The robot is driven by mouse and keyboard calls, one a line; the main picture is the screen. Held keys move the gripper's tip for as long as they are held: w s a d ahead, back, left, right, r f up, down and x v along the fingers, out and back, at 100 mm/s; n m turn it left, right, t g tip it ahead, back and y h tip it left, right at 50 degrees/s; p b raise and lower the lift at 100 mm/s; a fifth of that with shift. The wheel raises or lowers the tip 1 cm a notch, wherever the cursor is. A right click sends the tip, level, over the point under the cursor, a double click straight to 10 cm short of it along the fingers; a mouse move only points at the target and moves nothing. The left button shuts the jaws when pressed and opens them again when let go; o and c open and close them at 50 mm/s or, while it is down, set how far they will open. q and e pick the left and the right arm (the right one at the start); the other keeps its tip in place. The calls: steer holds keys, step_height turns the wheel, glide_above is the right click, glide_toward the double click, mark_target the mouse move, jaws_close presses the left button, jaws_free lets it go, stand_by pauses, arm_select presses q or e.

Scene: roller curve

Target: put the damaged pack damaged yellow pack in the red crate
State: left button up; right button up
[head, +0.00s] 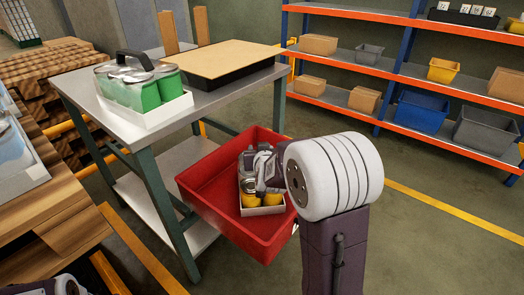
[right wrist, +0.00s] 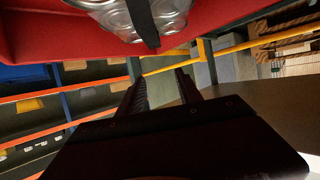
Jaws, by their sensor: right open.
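The red crate (head: 196,188) is beside the grey table, open at the top. The yellow pack (head: 262,210), with yellow cans on a white tray, is inside the crate, partly hidden by my right gripper (head: 250,165). In the right wrist view, silver can tops and a dark strap of the pack (right wrist: 155,22) show against the red crate wall (right wrist: 40,40). My right gripper (right wrist: 162,82) is open, with its fingers apart and nothing between them. Any damage to the pack cannot be made out. Part of my left arm shows at the bottom left; its gripper is out of view.
A pack of green cans (head: 140,88) on a white tray stands on the grey table (head: 205,88), next to a tan-topped dark box (head: 222,62). Wooden pallets (head: 50,70) are at the left. Orange shelves (head: 400,75) with bins and cartons stand behind. Floor at the right is clear.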

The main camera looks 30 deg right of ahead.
arm_select(q)
steer(key=shift+r, duration=0.35)
arm_select(e)
steer(key=v, duration=0.9)
steer(key=shift+s+a+r, duration=0.15)
steer(key=shift+s+r, duration=0.05)
steer(key=shift+s, duration=0.1)
